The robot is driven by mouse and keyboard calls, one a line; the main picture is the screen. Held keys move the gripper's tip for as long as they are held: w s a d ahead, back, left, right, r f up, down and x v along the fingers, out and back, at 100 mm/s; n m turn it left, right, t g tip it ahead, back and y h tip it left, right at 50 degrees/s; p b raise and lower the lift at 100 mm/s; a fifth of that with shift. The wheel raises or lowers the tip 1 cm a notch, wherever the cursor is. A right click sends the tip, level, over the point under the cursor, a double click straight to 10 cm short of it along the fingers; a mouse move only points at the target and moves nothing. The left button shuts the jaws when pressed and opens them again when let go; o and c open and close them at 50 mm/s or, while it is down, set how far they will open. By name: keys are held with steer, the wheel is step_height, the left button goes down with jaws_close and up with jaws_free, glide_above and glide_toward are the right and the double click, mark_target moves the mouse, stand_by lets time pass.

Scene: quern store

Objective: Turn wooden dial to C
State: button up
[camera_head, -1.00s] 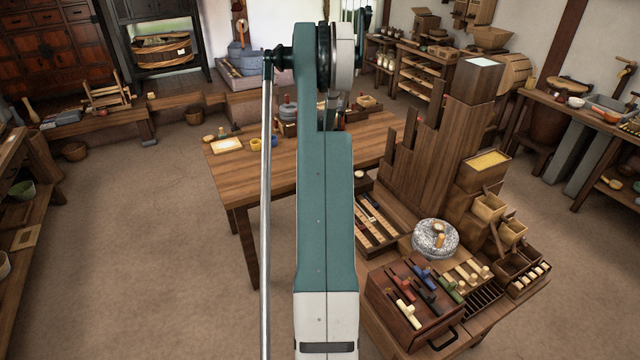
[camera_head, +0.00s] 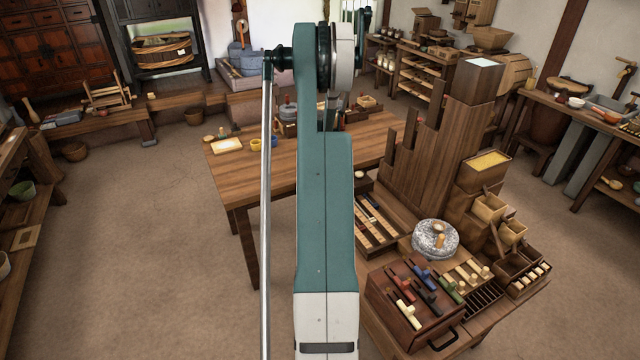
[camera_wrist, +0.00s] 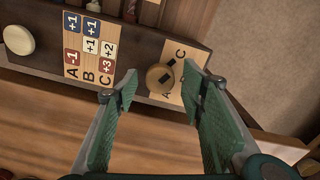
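The round wooden dial (camera_wrist: 159,78) sits on a pale plate (camera_wrist: 186,82) in the wrist view. The letters A and C show on the plate, A at the dial's lower side and C to its upper right. Dark marks show on the dial and at its upper-right edge; I cannot tell surely which letter it points to. My gripper (camera_wrist: 160,73) is open, its two green fingers apart on the left and right of the dial. I cannot tell whether they touch it. In the head view my arm hides the gripper, and I cannot make out the dial.
A card (camera_wrist: 90,47) with A, B, C rows and red, blue and white number tiles lies left of the dial. A pale disc (camera_wrist: 18,40) is further left. In the head view, a stone quern (camera_head: 435,240) and a box with coloured handles (camera_head: 415,305) stand at the right.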

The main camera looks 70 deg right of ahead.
stand_by(0.3)
step_height(320, 180, up, 12)
stand_by(0.8)
stand_by(0.6)
